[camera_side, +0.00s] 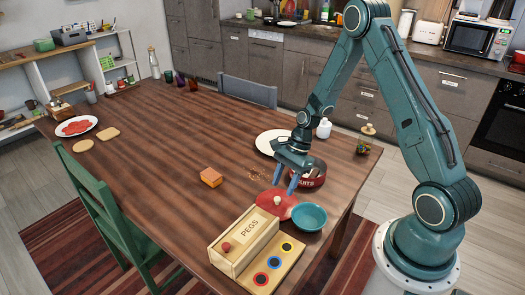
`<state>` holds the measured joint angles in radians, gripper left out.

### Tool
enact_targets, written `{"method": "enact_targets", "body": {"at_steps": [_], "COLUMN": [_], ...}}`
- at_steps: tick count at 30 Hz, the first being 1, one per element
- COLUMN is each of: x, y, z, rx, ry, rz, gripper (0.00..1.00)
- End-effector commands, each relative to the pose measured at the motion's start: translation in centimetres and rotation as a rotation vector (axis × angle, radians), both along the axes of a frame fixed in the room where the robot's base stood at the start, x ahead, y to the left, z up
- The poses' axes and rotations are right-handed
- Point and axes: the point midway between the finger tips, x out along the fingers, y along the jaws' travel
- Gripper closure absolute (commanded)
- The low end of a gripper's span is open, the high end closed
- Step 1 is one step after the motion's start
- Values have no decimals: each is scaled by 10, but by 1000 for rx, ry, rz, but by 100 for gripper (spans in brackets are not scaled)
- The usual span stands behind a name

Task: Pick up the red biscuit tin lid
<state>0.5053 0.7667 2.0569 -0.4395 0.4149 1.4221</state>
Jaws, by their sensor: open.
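The red biscuit tin lid (268,205) lies flat on the wooden table, a round red disc with a pale knob (277,200) on top. My gripper (284,186) points down just above the lid, its two blue fingers apart and empty, close to the knob. Whether the fingertips touch the lid cannot be told from this side view. The red biscuit tin (309,179), with white lettering, stands right behind my gripper and is partly hidden by it.
A teal bowl (309,217) stands close to the lid's right side. A wooden pegs box (243,243) and a board with coloured rings (272,266) are in front. An orange block (211,177) lies to the left, and a white plate (268,141) behind. The table's left-middle is clear.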

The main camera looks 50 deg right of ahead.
Motion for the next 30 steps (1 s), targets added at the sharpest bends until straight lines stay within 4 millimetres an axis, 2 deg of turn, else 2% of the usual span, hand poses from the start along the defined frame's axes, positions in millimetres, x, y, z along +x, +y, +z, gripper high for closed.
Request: {"method": "enact_targets", "body": {"at_steps": [13, 30], "x": [5, 6], "y": [17, 18], "z": [-39, -43], "rx": [-1, -1], "ry": [2, 0], "rz": [2, 1], "gripper": [55, 55]}}
